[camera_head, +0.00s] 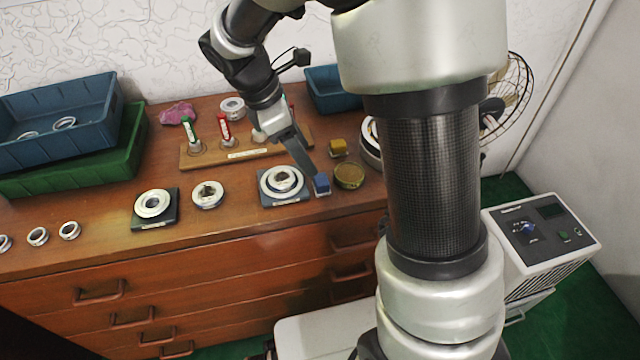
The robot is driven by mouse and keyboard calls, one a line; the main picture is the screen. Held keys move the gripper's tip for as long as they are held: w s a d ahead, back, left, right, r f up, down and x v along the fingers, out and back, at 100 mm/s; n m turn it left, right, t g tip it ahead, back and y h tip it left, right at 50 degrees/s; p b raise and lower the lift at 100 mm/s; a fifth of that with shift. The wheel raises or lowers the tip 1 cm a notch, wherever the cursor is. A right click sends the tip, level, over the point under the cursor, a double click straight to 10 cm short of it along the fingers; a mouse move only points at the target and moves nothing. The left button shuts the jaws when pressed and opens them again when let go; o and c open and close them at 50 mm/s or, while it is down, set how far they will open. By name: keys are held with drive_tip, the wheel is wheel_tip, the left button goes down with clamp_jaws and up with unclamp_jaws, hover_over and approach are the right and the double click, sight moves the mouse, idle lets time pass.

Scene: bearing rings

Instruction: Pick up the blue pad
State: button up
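The blue pad (321,185) is a small blue block with a paler lower part. It stands on the wooden dresser top near its front edge, just right of a dark square plate with a bearing ring. My gripper (311,172) reaches down from the upper left, its tip right by the pad's upper left side. I cannot tell whether the tip touches the pad. The fingers overlap in this view, so their opening is hidden.
A ring on a square plate (264,198) is close left of the pad, and a round brass-coloured tin (348,176) close right. A yellow block (338,147) stands behind. A wooden rack (200,160) holds red and green tubes. Blue (60,150) and green bins are far left.

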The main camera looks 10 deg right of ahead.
sight(321, 179)
drive_tip(key=x, duration=0.4)
drive_tip(key=shift+f+b, duration=0.15)
drive_tip(key=shift+b, duration=0.25)
drive_tip(key=x, duration=0.1)
drive_tip(key=b+x, duration=0.1)
drive_tip(key=x, duration=0.1)
drive_tip(key=b+x, duration=0.1)
drive_tip(key=x, duration=0.1)
drive_tip(key=shift+w+f, duration=0.15)
drive_tip(key=shift+w, duration=0.2)
drive_tip(key=c, duration=1.1)
drive_tip(key=shift+c, duration=0.2)
wheel_tip(321, 179, up, 10)
drive_tip(key=p, duration=0.3)
drive_tip(key=shift+a, duration=0.1)
